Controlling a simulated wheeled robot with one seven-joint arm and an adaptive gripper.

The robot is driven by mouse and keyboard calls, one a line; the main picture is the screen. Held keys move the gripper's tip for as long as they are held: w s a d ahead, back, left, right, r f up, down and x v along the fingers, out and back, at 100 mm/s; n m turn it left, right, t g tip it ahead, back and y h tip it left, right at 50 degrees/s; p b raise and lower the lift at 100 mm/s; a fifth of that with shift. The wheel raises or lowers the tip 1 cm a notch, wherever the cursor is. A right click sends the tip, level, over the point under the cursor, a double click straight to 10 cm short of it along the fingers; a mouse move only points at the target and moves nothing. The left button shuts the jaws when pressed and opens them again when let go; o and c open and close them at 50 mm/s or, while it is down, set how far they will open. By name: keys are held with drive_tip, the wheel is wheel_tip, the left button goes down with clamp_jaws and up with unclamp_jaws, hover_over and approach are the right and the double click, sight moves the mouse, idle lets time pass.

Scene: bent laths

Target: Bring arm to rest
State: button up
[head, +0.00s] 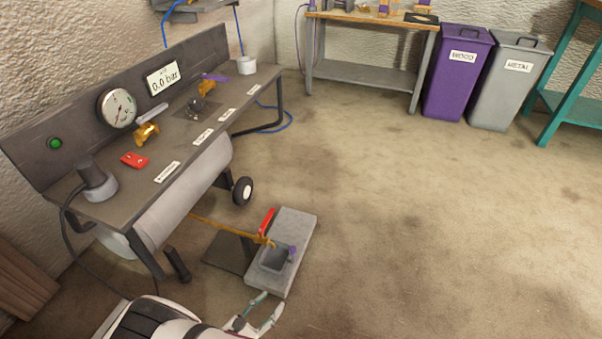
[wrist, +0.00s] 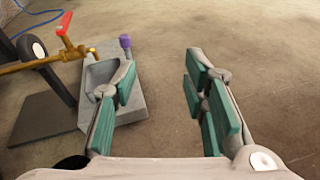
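My gripper (wrist: 158,95) is open and empty in the wrist view, its two teal-padded fingers wide apart with floor showing between them. In the head view my gripper (head: 262,308) is at the bottom, just in front of a grey block with a basin (head: 300,232). The block also shows in the wrist view (wrist: 130,108), partly hidden behind the left finger. I cannot tell whether that finger touches it. My arm (head: 160,318) enters from the bottom edge.
A compressor bench (head: 150,170) with gauge, valves and wheel (head: 242,190) stands at left; a brass pipe (head: 225,228) with a red lever (head: 267,221) runs from it over the block. Purple (head: 457,85) and grey bins (head: 508,90) stand at the back. Floor at right is clear.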

drive_tip(key=w+d+r+m+g+h, duration=0.1)
drive_tip(key=w+d+r+m+g, duration=0.2)
drive_tip(key=r, duration=0.7)
drive_tip(key=w+d+r+m+g+h, duration=0.1)
drive_tip(key=w+r+m+g+h, duration=0.25)
drive_tip(key=r, duration=0.65)
drive_tip(key=s+d+r+m+g+y, duration=0.25)
drive_tip(key=d+r+m, duration=0.35)
drive_tip(key=d+r, duration=0.5)
drive_tip(key=s+d+r+m+g+y, duration=0.3)
drive_tip(key=d+r+m, duration=0.4)
drive_tip(key=r, duration=0.7)
drive_tip(key=s+d+r+m+g+y, duration=0.2)
drive_tip(key=s+d+r+m+y, duration=0.1)
drive_tip(key=s+d+r, duration=0.3)
drive_tip(key=s+m+t+y, duration=0.2)
drive_tip(key=s+m+y, duration=0.35)
drive_tip(key=s, duration=1.05)
wheel_tip(320, 180, up, 39)
drive_tip(key=t+p, duration=0.4)
drive_tip(key=p, duration=3.2)
drive_tip(key=shift+d, duration=0.35)
